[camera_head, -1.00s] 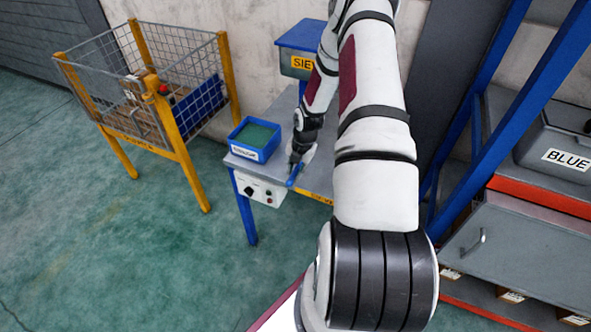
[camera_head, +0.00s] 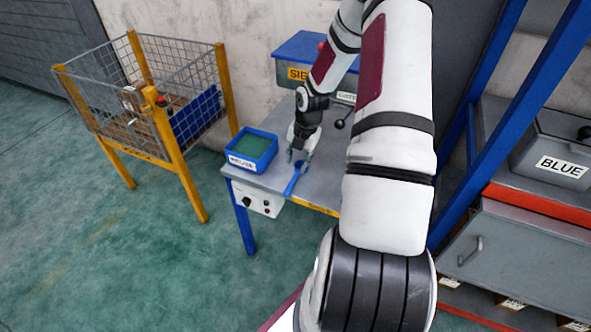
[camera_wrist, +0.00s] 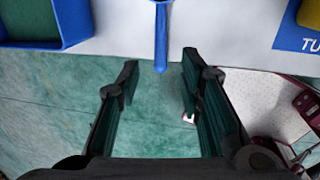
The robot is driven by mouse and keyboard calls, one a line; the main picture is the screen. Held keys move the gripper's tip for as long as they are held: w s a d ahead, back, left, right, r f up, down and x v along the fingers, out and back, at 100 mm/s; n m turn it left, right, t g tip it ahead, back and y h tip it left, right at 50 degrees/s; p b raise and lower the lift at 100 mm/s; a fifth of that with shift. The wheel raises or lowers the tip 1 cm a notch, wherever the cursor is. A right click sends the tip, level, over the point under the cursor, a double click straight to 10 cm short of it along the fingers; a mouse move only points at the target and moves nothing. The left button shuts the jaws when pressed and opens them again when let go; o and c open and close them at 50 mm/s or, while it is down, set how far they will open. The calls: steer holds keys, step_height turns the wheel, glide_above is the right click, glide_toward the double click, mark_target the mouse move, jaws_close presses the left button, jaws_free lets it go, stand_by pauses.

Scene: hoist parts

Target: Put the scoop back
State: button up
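The blue scoop (camera_head: 294,182) lies on the grey workbench (camera_head: 270,179) near its front edge, right of the blue bin (camera_head: 268,139) of green material. In the wrist view its blue handle (camera_wrist: 161,38) runs down past the light bench edge, in line with the gap between my fingers. My gripper (camera_head: 301,156) is just behind the scoop in the head view. The wrist view shows my gripper (camera_wrist: 160,75) open, with its two dark fingers apart on either side of the handle's end. No finger clearly touches the handle. The scoop's far end is out of the wrist view.
A blue-lidded box labelled SIEVE (camera_head: 297,73) stands at the back of the bench. A control box (camera_head: 257,199) hangs at its front. A yellow-framed wire cage (camera_head: 170,100) stands left. A grey cabinet (camera_head: 520,245) and blue post stand right.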

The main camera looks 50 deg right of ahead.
steer(key=s+a+r+m+h, duration=0.15)
steer(key=a+r+m, duration=0.5)
steer(key=r, duration=0.65)
steer(key=s+a+r+m+h, duration=0.15)
steer(key=a+r+m, duration=0.25)
steer(key=a+r, duration=0.75)
steer(key=s+a+r+m+t+y, duration=0.2)
steer(key=s+a+r+m+t, duration=0.1)
steer(key=s+a+r+m, duration=0.8)
steer(key=s+a+r, duration=0.1)
steer(key=s, duration=0.3)
steer(key=shift+a+r, duration=0.15)
steer(key=shift+a, duration=0.15)
steer(key=shift+d+m, duration=0.1)
steer(key=shift+m, duration=0.15)
